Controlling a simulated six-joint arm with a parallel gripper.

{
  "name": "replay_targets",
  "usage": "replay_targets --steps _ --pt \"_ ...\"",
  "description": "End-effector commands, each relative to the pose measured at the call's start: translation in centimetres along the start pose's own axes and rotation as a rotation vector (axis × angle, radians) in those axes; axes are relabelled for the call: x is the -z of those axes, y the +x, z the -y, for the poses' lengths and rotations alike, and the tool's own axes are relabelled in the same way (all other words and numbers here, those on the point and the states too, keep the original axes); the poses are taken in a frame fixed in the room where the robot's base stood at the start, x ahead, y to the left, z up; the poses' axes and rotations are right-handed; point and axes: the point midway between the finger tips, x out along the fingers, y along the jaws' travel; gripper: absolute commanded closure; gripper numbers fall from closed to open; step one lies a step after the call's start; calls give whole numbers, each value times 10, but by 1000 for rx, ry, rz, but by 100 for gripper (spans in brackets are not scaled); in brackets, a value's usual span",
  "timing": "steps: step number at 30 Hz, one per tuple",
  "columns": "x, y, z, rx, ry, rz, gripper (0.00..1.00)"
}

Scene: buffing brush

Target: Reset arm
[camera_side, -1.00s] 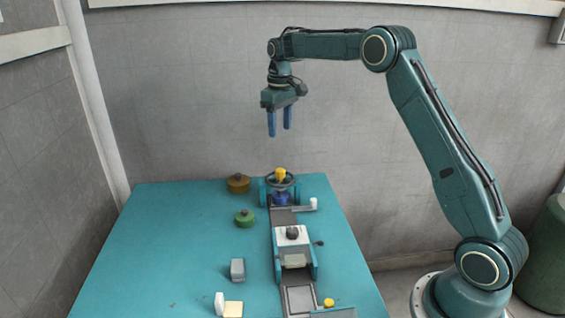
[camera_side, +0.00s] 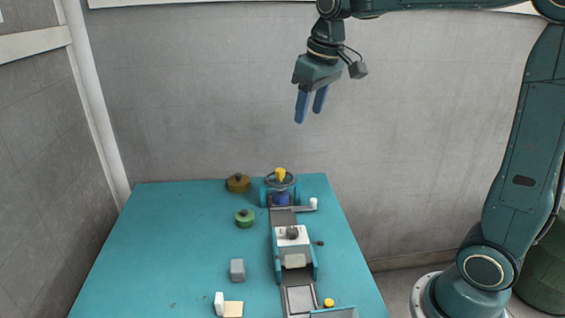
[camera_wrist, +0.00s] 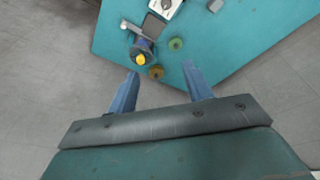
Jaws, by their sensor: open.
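My gripper (camera_side: 311,106) hangs high above the back edge of the teal table (camera_side: 160,245), its two blue fingers apart with nothing between them. In the wrist view my gripper (camera_wrist: 160,85) also shows open and empty, with the table (camera_wrist: 250,30) beyond the fingertips. The arm reaches in from the right, and part of it is cut off by the top of the side view.
A handwheel fixture with a yellow knob (camera_side: 280,174) stands at the table's back. A track with a white block (camera_side: 292,236) runs forward from it. A brown round pot (camera_side: 238,183), a green one (camera_side: 244,217) and a grey block (camera_side: 237,269) stand left of it. The table's left side is clear.

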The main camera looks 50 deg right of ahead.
Motion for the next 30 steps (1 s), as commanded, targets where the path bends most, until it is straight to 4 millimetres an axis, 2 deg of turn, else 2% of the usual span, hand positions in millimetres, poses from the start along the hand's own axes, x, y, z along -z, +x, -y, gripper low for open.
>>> replay_targets --steps 6,13,24,30 --pt "-47 -17 19 1 1 -59 50" --pt "-97 -23 35 6 5 -118 50" --pt "-176 -12 53 22 12 -210 50" --pt "-204 -2 58 30 15 -244 50"
